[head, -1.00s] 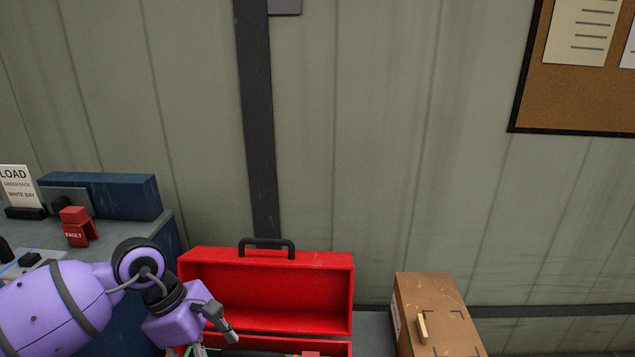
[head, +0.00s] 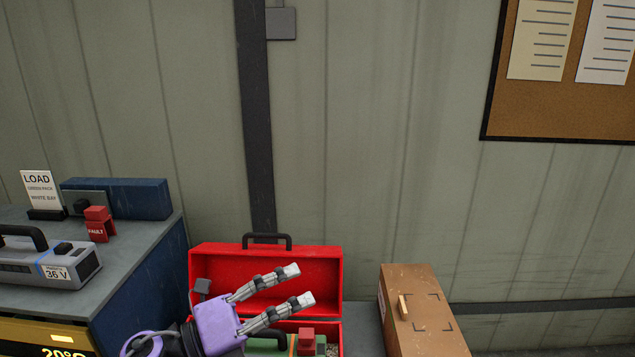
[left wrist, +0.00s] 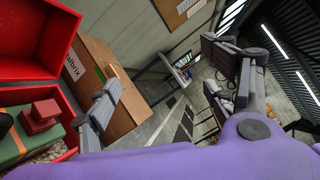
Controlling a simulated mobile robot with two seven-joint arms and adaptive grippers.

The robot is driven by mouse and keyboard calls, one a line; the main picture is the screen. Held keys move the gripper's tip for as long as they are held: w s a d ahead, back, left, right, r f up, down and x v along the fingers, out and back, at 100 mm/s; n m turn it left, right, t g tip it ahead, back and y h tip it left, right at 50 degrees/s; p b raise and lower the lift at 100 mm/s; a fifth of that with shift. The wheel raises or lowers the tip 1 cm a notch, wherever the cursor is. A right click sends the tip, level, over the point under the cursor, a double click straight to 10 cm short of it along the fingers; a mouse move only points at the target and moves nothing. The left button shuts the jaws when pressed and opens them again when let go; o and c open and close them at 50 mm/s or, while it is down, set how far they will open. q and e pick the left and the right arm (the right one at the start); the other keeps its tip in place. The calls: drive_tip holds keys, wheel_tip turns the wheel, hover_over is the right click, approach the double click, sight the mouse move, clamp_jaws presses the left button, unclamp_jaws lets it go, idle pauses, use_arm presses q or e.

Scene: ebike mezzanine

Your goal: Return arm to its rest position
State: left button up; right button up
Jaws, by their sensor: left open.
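My left gripper (head: 298,285) is open and empty in the head view. Its two fingers point right and slightly up, in front of the open red toolbox (head: 316,268). My purple left wrist covers the lower left part of the toolbox. In the left wrist view the fingers of the left gripper (left wrist: 170,98) stand wide apart with nothing between them. The toolbox (left wrist: 35,78) shows there at the left, with a green pack (left wrist: 35,130) with a red block on top inside it. My right gripper is not in view.
A cardboard box (head: 425,320) stands right of the toolbox. At the left, a grey bench (head: 135,250) bears a 36 V battery pack (head: 45,265), a red FAULT piece (head: 100,225), a LOAD sign (head: 40,190) and a blue block (head: 130,197).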

use_arm(q)
drive_tip(key=a+f+n+t+y, duration=0.7)
drive_tip(key=f+n, duration=0.1)
drive_tip(key=n, duration=0.8)
drive_tip(key=s+a+f+n+g+y+p, duration=0.1)
drive_tip(key=s+a+f+n+y, duration=0.25)
drive_tip(key=f+n, duration=0.35)
drive_tip(key=s+a+f+n+g+y+p, duration=0.1)
drive_tip(key=s+a+f+n+y, duration=0.2)
drive_tip(key=s+f+n, duration=0.35)
drive_tip(key=s+f+n+g+y, duration=0.1)
drive_tip(key=s+f+n+g, duration=0.1)
drive_tip(key=s+f, duration=0.5)
drive_tip(key=s+a+f+n+g+y+p, duration=0.1)
drive_tip(key=s+f, duration=0.7)
drive_tip(key=s, duration=0.8)
drive_tip(key=n+g+y, duration=0.1)
drive_tip(key=n+g, duration=0.1)
drive_tip(key=shift+s+a+n, duration=0.2)
drive_tip(key=shift+a+n, duration=0.05)
drive_tip(key=shift+n, duration=0.1)
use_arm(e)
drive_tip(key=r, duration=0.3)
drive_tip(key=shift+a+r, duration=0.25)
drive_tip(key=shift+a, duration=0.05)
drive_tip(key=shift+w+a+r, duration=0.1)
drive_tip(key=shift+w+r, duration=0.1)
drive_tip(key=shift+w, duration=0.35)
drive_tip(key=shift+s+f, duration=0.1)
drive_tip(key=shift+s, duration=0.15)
